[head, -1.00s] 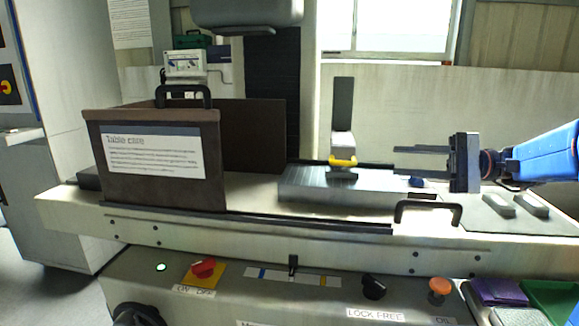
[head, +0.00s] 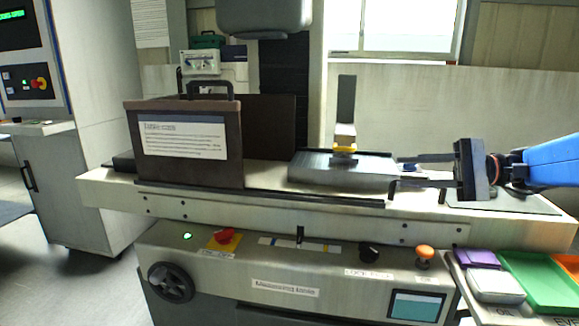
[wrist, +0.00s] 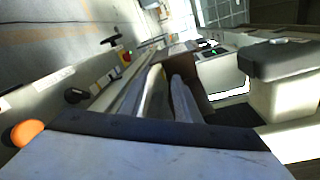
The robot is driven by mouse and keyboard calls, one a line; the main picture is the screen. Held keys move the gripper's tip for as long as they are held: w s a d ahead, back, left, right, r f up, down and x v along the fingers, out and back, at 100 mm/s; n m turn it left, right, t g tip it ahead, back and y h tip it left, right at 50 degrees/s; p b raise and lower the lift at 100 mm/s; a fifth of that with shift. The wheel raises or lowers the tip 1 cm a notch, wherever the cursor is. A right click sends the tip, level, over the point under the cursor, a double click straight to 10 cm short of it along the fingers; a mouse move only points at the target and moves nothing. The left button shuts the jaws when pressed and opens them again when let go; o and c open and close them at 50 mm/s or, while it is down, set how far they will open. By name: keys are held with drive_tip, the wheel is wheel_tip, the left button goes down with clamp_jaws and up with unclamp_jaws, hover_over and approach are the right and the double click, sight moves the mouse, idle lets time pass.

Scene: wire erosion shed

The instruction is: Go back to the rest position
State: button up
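My gripper (head: 399,170) is at the right in the head view, on the blue arm coming in from the right edge. Its two fingers point left, apart, with nothing seen between them. They appear in front of or above the right part of the machine table (head: 330,198); the exact height is unclear. The grey steel block (head: 340,170) lies just left of the fingertips in the picture. In the wrist view a large pale surface with a dark edge fills the bottom.
A brown guard (head: 187,170) with a "Table care" sign stands at the table's left. A slim upright (head: 345,100) rises behind the block. The front panel has a red switch (head: 224,236), an orange knob (head: 424,252) and a handwheel (head: 171,282). Coloured trays (head: 540,283) are lower right.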

drive_tip(key=s+a+f+n+g+h, duration=0.1)
drive_tip(key=s+a+f+h, duration=0.25)
drive_tip(key=s+f, duration=0.3)
drive_tip(key=s+a+f+n+g+h, duration=0.1)
drive_tip(key=s+a+f+h, duration=0.3)
drive_tip(key=f, duration=0.4)
drive_tip(key=s+d+f+n+t+h, duration=0.3)
drive_tip(key=s+d+f+n+h, duration=0.2)
drive_tip(key=s+d+f+h, duration=0.4)
drive_tip(key=shift+d+f+n+t, duration=0.4)
drive_tip(key=shift+d+f, duration=0.2)
drive_tip(key=shift+f, duration=0.3)
